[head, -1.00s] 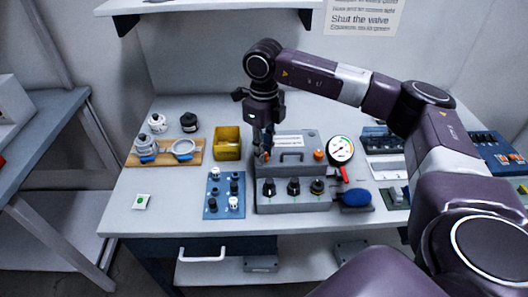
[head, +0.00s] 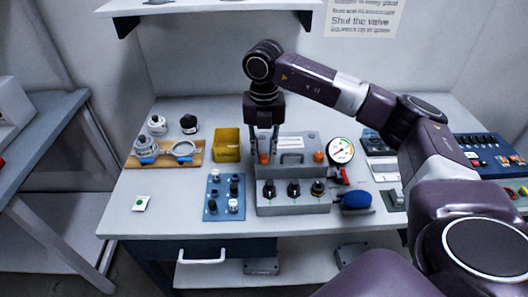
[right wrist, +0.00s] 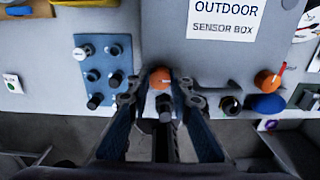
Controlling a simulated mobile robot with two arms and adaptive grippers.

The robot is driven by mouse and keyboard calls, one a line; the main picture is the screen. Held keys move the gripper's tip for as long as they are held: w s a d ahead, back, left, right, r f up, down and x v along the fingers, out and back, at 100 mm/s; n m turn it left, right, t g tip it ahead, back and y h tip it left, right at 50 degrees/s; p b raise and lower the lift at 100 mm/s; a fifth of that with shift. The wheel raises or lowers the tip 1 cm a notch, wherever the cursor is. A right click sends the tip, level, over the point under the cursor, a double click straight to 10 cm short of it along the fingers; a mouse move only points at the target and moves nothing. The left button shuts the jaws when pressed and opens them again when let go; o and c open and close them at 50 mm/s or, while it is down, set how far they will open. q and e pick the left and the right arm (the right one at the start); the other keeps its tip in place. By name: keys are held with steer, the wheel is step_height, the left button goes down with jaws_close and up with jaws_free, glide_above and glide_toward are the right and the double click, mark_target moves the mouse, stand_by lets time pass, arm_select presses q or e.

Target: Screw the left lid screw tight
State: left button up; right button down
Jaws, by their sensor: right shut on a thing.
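The grey sensor box (head: 308,141) stands on the bench, with an "OUTDOOR SENSOR BOX" label on its lid in the right wrist view (right wrist: 222,28). The left lid screw (head: 264,158) is an orange knob at the lid's left front corner. It also shows in the right wrist view (right wrist: 160,78). My right gripper (head: 265,150) points down from above, with one finger on each side of this knob, and is shut on it. The right lid screw (head: 319,156) is a matching orange knob with nothing on it. My left gripper is not in view.
A grey block with several black knobs (head: 293,207) stands in front of the box. A blue knob panel (head: 215,207) and a yellow bin (head: 226,142) lie to its left. A round gauge (head: 341,150) and a dark blue oval object (head: 356,199) are at its right.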

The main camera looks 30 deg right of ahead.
steer(key=m, duration=0.4)
steer(key=shift+r+m, duration=0.1)
steer(key=shift+m, duration=0.2)
steer(key=m+p, duration=0.1)
steer(key=m, duration=0.3)
steer(key=shift+m, duration=0.3)
steer(key=m+p, duration=0.1)
steer(key=m, duration=0.3)
steer(key=shift+m+p, duration=0.55)
steer(key=shift+m, duration=1.65)
steer(key=c, duration=1.7)
jaws_free()
steer(key=shift+c, duration=0.2)
